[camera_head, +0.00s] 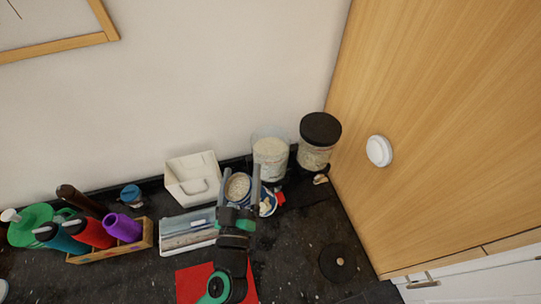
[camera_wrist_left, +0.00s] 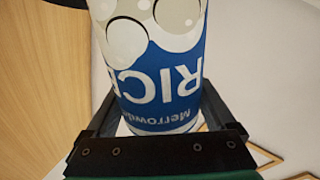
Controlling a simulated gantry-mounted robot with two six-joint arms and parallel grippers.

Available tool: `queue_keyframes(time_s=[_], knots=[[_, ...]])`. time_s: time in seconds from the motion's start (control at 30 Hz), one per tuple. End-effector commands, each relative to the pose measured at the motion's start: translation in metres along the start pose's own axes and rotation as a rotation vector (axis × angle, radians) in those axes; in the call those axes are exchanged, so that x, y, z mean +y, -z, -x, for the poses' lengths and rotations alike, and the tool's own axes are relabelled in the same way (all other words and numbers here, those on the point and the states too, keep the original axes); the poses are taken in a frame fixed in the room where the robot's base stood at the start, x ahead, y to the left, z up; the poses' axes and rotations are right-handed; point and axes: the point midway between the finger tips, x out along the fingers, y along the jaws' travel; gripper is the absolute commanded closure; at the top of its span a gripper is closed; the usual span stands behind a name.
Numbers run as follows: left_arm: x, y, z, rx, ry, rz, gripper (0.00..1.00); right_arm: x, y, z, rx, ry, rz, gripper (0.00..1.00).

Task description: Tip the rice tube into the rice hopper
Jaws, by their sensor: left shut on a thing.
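My left gripper (camera_head: 240,180) is shut on the rice tube (camera_head: 238,187), its fingers on either side of it. The tube's round top faces the head camera and shows pale grains. In the left wrist view, its blue label (camera_wrist_left: 165,85) with white discs and upside-down "RICE" lettering fills the space between the fingers. The likely rice hopper (camera_head: 270,158) is a clear, open-topped container with pale grains, standing by the wall just behind and right of the tube. I cannot tell whether tube and hopper touch. My right gripper is out of view.
A black-lidded jar (camera_head: 315,143) stands right of the hopper. A black round lid (camera_head: 338,262) lies front right. Red cloth (camera_head: 190,286) lies below my arm.

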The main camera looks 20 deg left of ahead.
Motion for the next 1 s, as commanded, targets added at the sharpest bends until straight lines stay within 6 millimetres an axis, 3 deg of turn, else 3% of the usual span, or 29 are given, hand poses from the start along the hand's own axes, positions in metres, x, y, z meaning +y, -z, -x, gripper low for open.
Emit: queue_keyframes(time_s=[1.0], knots=[[0.024, 0.013, -0.031, 0.006, -0.002, 0.008, 1.0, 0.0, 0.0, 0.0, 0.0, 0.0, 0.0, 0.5]])
